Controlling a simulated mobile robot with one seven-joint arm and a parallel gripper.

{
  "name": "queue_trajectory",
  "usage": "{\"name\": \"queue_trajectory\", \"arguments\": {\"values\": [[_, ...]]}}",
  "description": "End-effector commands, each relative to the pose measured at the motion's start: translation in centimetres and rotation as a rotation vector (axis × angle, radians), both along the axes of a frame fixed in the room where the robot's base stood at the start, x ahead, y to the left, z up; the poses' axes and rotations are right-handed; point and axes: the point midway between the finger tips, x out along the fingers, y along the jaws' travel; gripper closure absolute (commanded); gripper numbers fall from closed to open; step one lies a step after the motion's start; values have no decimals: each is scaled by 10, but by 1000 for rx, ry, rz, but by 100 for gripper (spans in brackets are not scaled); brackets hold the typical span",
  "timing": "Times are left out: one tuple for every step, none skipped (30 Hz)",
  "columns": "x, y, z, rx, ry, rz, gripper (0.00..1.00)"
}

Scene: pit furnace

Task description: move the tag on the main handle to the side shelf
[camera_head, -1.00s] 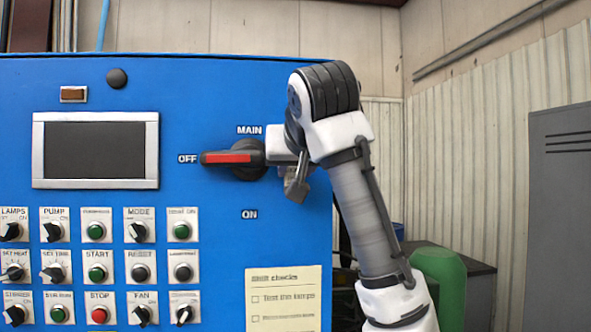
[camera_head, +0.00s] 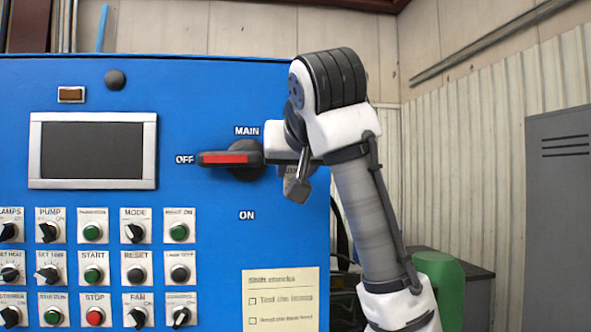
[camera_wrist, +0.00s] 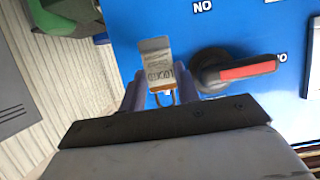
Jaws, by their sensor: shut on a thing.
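The main handle (camera_head: 230,159) is a black rotary switch with a red bar on the blue panel, its bar pointing left at OFF. It also shows in the wrist view (camera_wrist: 240,70). The tag (camera_wrist: 157,65) is a small pale card with print, an orange band and a wire loop. My gripper (camera_wrist: 160,88) is shut on the tag, which stands between the two fingers, beside the handle and apart from it. I cannot clearly identify the side shelf.
The blue cabinet (camera_head: 200,85) carries a screen (camera_head: 92,150), several knobs and buttons, and a paper checklist (camera_head: 281,298). A green rounded object (camera_head: 440,280) and a dark flat-topped surface (camera_head: 480,273) stand to its right. A grey locker (camera_head: 558,200) is at far right.

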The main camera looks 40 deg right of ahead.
Motion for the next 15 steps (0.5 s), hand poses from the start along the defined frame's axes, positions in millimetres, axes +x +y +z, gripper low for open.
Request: {"name": "queue_trajectory", "arguments": {"values": [[-2,1,0,-1,-1,0,90],[-2,2,0,-1,-1,0,90],[-3,2,0,-1,-2,0,90],[-4,3,0,-1,-2,1,90],[-5,3,0,-1,-2,1,90],[-6,4,0,-1,-2,1,90],[-7,4,0,-1,-2,1,90],[-7,5,0,-1,-2,1,90],[-8,5,0,-1,-2,1,90],[-9,6,0,-1,-2,0,90],[-10,6,0,-1,-1,0,90],[-11,7,0,-1,-1,0,90],[-12,7,0,-1,-1,0,90],[-13,8,0,-1,-1,0,90],[-13,8,0,-1,-1,0,90]]}}
